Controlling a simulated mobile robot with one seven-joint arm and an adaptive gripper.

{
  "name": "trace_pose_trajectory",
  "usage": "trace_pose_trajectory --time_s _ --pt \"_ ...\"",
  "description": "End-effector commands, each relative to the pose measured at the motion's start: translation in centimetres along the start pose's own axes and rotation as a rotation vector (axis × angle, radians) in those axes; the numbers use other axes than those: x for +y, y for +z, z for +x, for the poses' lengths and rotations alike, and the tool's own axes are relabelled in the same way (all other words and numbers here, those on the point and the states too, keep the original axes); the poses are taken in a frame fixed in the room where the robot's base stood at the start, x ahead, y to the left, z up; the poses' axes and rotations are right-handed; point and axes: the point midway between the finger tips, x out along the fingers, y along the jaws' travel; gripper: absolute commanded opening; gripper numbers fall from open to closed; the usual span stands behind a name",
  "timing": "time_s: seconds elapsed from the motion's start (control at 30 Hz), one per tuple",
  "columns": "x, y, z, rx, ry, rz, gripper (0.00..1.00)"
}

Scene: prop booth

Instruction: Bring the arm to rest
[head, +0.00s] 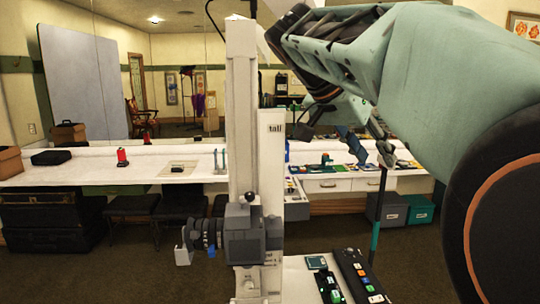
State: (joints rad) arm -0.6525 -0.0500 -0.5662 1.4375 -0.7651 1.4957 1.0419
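My teal arm (430,65) fills the upper right and is raised and bent. Its large dark joint with an orange ring is close to the camera at the right edge. My gripper (357,145) seems to show beyond the arm's bend, small and partly covered by the arm. It hangs in front of the far counter as seen from here. I cannot make out its fingers well enough to tell whether it is open or shut. I see nothing clearly held in it.
A pale upright column (242,120) with a grey device (245,235) stands near the middle, beside a panel marked "tall" (271,165). A panel with coloured buttons (360,280) is low in front. A long white counter (90,170) carries a red spool (122,157).

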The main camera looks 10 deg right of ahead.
Motion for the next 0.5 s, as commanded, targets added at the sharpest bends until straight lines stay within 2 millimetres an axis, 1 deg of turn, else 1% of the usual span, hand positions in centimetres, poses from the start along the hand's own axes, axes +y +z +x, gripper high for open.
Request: trace_pose_trajectory --time_s 0.07,0.17,0.2,0.27,0.3,0.37,0.4,0.47,0.5 --pt "0.4 1.5 0.9 -0.047 -0.038 -0.057 0.35" --pt "0.9 5.0 2.2 -0.127 -0.126 -0.174 0.35" --pt "1.1 6.7 2.5 -0.158 -0.173 -0.228 0.35" --pt "1.4 9.5 2.7 -0.198 -0.247 -0.308 0.35" --pt "1.5 11.4 2.7 -0.218 -0.295 -0.358 0.35" --pt "1.8 14.2 2.5 -0.239 -0.369 -0.428 0.35" --pt "1.9 16.1 2.3 -0.248 -0.415 -0.472 0.35" --pt "2.2 18.9 1.9 -0.253 -0.482 -0.533 0.35" --pt "2.4 20.7 1.7 -0.252 -0.524 -0.570 0.35"
